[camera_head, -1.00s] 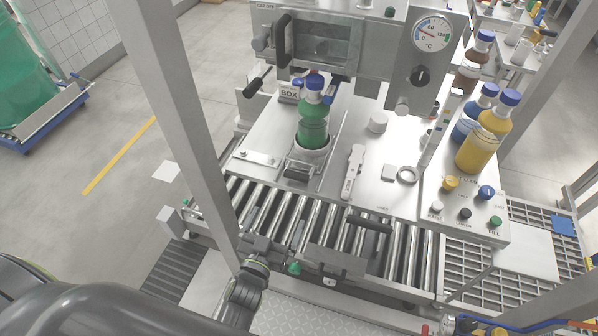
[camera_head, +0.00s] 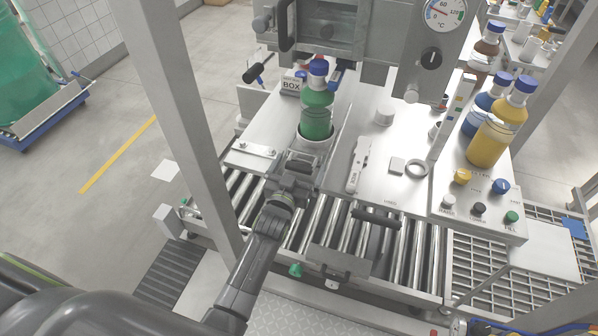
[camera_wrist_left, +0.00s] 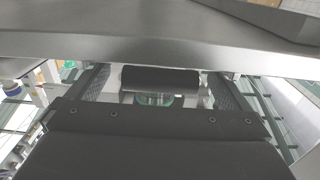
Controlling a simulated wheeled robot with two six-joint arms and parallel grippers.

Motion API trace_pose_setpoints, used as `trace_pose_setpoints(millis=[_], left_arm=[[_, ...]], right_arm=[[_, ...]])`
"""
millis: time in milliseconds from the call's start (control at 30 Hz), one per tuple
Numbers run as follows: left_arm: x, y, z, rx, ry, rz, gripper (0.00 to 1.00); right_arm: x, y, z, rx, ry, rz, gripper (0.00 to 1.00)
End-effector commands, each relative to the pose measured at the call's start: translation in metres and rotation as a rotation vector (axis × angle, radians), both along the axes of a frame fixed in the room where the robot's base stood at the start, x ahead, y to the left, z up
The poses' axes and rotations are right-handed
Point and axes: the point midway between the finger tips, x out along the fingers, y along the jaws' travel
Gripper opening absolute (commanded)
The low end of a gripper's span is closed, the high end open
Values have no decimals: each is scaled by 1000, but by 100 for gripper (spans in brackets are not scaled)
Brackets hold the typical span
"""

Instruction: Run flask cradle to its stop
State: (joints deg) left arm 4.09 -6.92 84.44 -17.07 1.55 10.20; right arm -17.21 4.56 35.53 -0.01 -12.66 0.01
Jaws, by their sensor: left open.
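The flask, a green bottle with a blue cap (camera_head: 316,110), stands upright in the white cup of the cradle (camera_head: 316,140) on the steel worktop. A dark handle bar at the cradle's front shows in the left wrist view (camera_wrist_left: 160,78). My left gripper (camera_head: 299,168) is at this handle, coming from the front over the rollers. In the left wrist view, its open fingers (camera_wrist_left: 158,88) stand apart on either side of the bar; contact cannot be told. The gripper partly hides the cradle's front. My right gripper is not in view.
A steel cabinet with a gauge (camera_head: 444,14) stands behind the flask. A roller conveyor (camera_head: 345,235) runs along the front. A yellow bottle (camera_head: 489,143) and control knobs (camera_head: 480,208) are at right. A frame post (camera_head: 175,110) rises left of my arm.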

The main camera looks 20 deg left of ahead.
Motion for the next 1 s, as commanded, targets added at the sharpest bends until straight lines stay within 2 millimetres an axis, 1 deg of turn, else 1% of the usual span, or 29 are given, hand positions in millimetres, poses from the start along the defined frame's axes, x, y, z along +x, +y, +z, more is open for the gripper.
trace_pose_setpoints(millis=[67,367,767,800,900,1000], left_arm=[[2,0,0,0,-1,0,100],[3,0,1,0,-1,0,100],[3,0,0,0,0,0,48],[3,0,0,0,0,0,45],[4,0,0,0,-1,0,45],[7,0,-2,1,-1,0,45]], right_arm=[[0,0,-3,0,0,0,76],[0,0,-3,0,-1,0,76],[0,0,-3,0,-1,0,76],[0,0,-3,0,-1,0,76],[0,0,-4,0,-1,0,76],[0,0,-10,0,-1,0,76]])
